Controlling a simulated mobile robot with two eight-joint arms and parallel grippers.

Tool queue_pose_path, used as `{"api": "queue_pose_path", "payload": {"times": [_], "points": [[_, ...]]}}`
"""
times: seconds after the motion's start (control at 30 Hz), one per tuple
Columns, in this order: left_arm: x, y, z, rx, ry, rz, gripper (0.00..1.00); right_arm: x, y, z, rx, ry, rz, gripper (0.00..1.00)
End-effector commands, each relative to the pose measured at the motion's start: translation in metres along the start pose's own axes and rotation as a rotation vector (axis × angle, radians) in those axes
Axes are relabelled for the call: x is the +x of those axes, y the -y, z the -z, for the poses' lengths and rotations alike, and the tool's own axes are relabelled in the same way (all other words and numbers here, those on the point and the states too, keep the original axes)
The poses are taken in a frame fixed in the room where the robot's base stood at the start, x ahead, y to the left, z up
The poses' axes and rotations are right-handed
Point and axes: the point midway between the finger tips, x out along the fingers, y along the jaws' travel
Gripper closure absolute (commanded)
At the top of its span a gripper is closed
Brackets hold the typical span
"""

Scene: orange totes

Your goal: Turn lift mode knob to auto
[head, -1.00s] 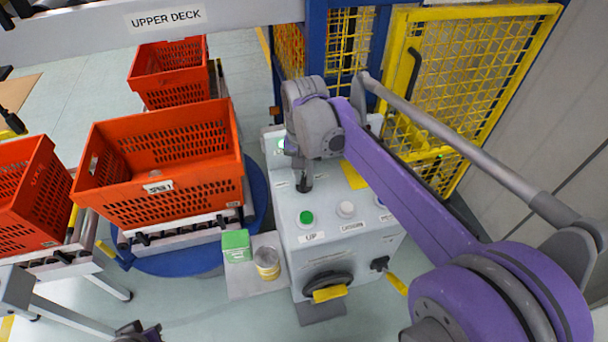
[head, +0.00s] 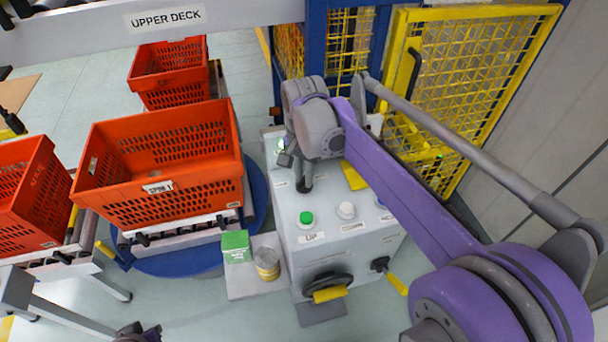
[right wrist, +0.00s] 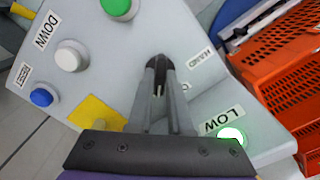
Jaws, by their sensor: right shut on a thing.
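The lift mode knob (right wrist: 159,62) is a small dark knob on the grey control box (head: 343,240). In the right wrist view it sits between my right gripper's fingertips (right wrist: 160,88). The right gripper, also in the head view (head: 304,186), reaches down onto the box top and is shut on the knob. A HAND label (right wrist: 201,58) lies beside the knob; another label close to the fingers is mostly covered. The knob's pointer direction is hidden. A dark and purple part at the head view's bottom edge seems to be my left gripper (head: 137,331); its jaws cannot be made out.
Green UP (head: 306,218) and white DOWN (head: 346,210) buttons stand near the knob. A lit LOW lamp (right wrist: 231,135) and a yellow patch (right wrist: 97,114) flank the fingers. Orange totes (head: 160,187) stand left; a yellow mesh gate (head: 470,80) stands behind right.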

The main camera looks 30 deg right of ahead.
Motion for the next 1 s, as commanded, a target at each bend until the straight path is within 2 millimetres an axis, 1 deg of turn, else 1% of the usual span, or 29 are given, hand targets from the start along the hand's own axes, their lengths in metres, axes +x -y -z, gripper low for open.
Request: {"api": "queue_pose_path", "payload": {"times": [0.07,0.1,0.23,0.27,0.53,0.63,0.77,1.0], "points": [[0.000,0.000,0.000,0.000,0.000,0.000,1.00,-0.001,0.000,0.000,0.001,0.000,0.001,1.00],[0.000,0.000,0.000,0.000,0.000,0.000,1.00,-0.001,0.000,0.000,0.001,0.000,0.001,0.79],[0.000,0.000,0.000,0.000,0.000,0.000,1.00,0.000,0.000,0.000,0.001,0.000,0.001,0.55],[0.000,0.000,0.000,0.000,0.000,0.000,1.00,0.000,0.000,0.000,0.000,0.000,0.001,0.53],[0.000,0.000,0.000,0.000,0.000,0.000,1.00,-0.001,0.000,0.000,0.000,0.000,0.000,0.53],[-0.001,0.000,0.001,0.000,-0.001,0.000,1.00,-0.006,0.000,0.000,-0.001,0.000,0.000,0.53],[-0.002,0.000,0.002,0.000,-0.002,0.000,1.00,-0.026,0.000,0.000,0.000,0.000,0.001,0.53],[-0.005,0.000,0.006,0.000,-0.006,0.000,1.00,-0.076,0.000,0.000,0.000,0.000,0.001,0.53]]}}
